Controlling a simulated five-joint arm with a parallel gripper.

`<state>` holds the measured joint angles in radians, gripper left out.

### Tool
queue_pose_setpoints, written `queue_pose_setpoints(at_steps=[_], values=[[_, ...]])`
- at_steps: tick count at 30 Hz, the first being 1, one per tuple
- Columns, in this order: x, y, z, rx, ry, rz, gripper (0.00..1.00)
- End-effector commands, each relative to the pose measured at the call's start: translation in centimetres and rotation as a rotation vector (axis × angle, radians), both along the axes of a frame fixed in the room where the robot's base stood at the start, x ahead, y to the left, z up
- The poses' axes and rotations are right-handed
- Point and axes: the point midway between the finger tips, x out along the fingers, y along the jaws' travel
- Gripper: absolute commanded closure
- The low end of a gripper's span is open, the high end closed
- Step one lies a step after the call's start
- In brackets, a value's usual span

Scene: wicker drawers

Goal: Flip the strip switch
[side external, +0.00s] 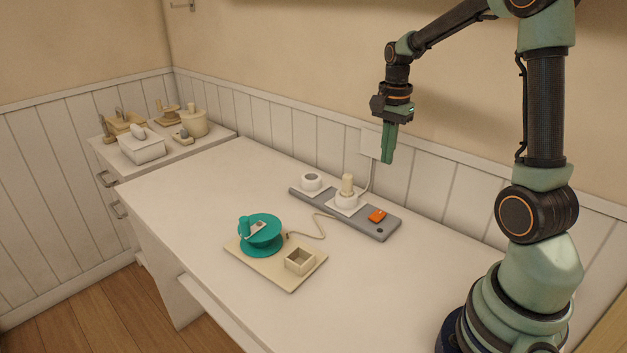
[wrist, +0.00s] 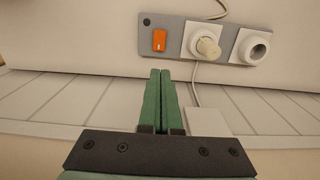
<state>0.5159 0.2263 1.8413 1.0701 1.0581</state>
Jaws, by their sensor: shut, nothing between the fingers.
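A grey power strip (side external: 365,227) lies on the white table near the wall. Its orange switch (side external: 377,215) sits toward the right end in the side view. In the wrist view the strip (wrist: 174,33) is at the top, with the orange switch (wrist: 159,40) near its left end. My gripper (side external: 387,160) points down, shut and empty, in the air above and behind the strip, apart from it. Its green fingers also show in the wrist view (wrist: 161,72), pressed together, just below the switch in the picture.
One strip socket holds a plug (side external: 347,185) with a cable; another white socket (side external: 311,181) is empty. A beige board (side external: 285,275) with a teal reel (side external: 261,236) and a small open box (side external: 300,262) lies in front. A side cabinet at the left holds several items. The table's front and right are clear.

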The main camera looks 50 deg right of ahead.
Motion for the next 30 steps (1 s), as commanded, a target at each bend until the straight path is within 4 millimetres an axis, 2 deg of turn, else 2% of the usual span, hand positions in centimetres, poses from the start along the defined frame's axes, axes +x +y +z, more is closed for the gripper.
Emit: queue_pose_setpoints(at_steps=[8, 13, 30], values=[[0.0, 0.0, 0.0, 0.0, -0.001, 0.002, 1.0], [0.0, 0.0, -1.2, 0.001, 0.002, 0.003, 1.0], [-0.1, 0.0, -11.6, 0.002, 0.004, 0.003, 1.0]])
